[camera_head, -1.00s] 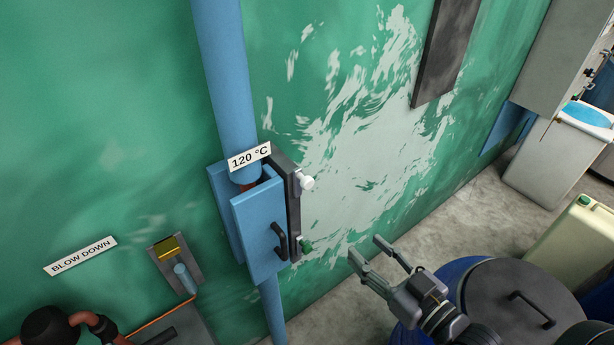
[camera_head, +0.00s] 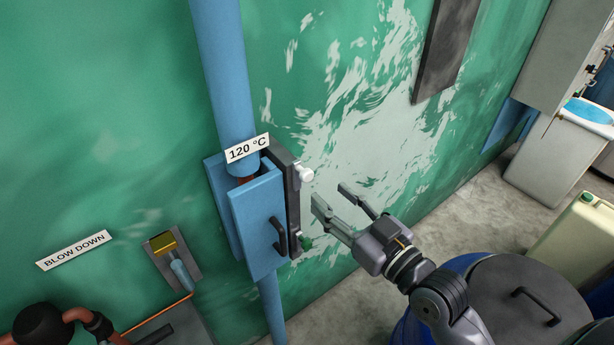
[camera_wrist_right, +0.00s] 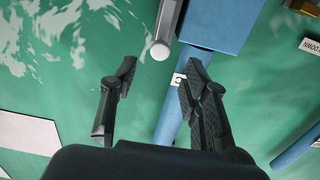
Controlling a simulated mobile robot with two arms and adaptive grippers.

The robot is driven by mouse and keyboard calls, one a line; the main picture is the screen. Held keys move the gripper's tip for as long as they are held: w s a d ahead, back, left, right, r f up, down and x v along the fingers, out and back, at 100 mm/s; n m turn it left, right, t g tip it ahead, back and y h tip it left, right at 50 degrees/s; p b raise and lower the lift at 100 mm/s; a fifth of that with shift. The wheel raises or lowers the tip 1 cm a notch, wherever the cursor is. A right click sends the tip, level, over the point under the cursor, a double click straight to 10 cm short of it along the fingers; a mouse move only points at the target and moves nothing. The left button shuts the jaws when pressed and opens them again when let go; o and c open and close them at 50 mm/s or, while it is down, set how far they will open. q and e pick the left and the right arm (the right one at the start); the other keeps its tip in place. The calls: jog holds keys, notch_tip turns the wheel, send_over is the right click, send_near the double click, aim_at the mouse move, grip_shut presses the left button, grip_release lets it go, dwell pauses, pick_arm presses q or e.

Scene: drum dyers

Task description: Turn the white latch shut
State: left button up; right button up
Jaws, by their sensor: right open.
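The white latch (camera_head: 305,174) is a small white knob on the upper right side of a blue box (camera_head: 258,220) on a blue pipe. It also shows in the right wrist view (camera_wrist_right: 159,50), ahead of the fingers and above the gap between them. A green latch (camera_head: 305,242) sits lower on the same dark side strip. My right gripper (camera_head: 329,194) is open and empty, right of the box and a little below the white latch, apart from it. In the right wrist view its two fingers (camera_wrist_right: 158,78) are spread. My left gripper is not in view.
The box door has a dark handle (camera_head: 279,236). A "120 °C" label (camera_head: 247,148) is on the pipe. A dark lidded blue drum (camera_head: 520,300) stands at lower right.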

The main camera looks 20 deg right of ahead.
aim_at(309, 178)
jog(key=p+x, duration=0.2)
jog(key=x, duration=0.5)
jog(key=shift+w+a, duration=0.1)
jog(key=shift+w, duration=0.15)
jog(key=shift+w+a+p, duration=0.2)
jog(key=shift+w+p, duration=0.1)
jog(key=shift+w, duration=0.2)
jog(key=shift+f, duration=0.1)
jog(key=shift+c, duration=0.3)
grip_shut()
